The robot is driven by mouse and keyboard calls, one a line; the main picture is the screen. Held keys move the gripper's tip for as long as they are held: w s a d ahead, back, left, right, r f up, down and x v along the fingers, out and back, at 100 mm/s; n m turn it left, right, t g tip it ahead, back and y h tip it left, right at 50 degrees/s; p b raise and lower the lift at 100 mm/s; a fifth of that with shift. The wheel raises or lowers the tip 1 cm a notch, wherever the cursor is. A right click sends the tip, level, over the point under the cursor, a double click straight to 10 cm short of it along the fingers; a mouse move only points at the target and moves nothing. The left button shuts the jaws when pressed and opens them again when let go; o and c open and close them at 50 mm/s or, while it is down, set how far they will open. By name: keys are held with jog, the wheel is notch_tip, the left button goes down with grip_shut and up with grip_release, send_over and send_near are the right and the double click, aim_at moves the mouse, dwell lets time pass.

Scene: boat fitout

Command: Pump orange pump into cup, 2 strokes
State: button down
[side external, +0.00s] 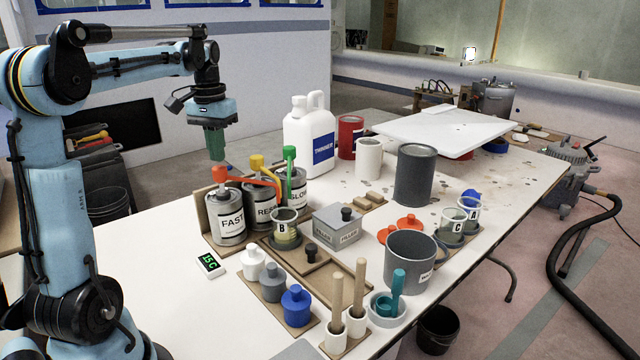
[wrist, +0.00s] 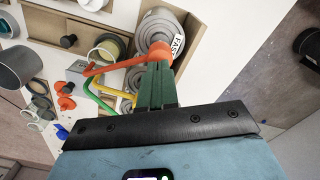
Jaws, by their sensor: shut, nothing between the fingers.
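The orange pump (side external: 224,174) stands on the can marked FAST (side external: 226,218), its spout reaching right toward cup B. In the wrist view the orange pump head (wrist: 160,51) shows at the fingertips. My gripper (side external: 216,158) is shut and empty, pointing down just above the pump head; I cannot tell whether it touches. In the wrist view my green fingers (wrist: 156,72) are together.
The RESIN-side can with a yellow pump (side external: 257,161) and the SLOW can with a green pump (side external: 289,154) stand close right of FAST. A thinner jug (side external: 310,135) is behind. A small display (side external: 208,263) and several lidded pots (side external: 272,282) lie in front.

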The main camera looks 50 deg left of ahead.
aim_at(219, 167)
jog(key=shift+f, duration=0.1)
dwell(0.3)
jog(key=shift+f, duration=1.95)
jog(key=shift+r, duration=2.05)
jog(key=shift+f, duration=2.05)
jog(key=shift+r, duration=2.05)
jog(key=shift+r, duration=0.1)
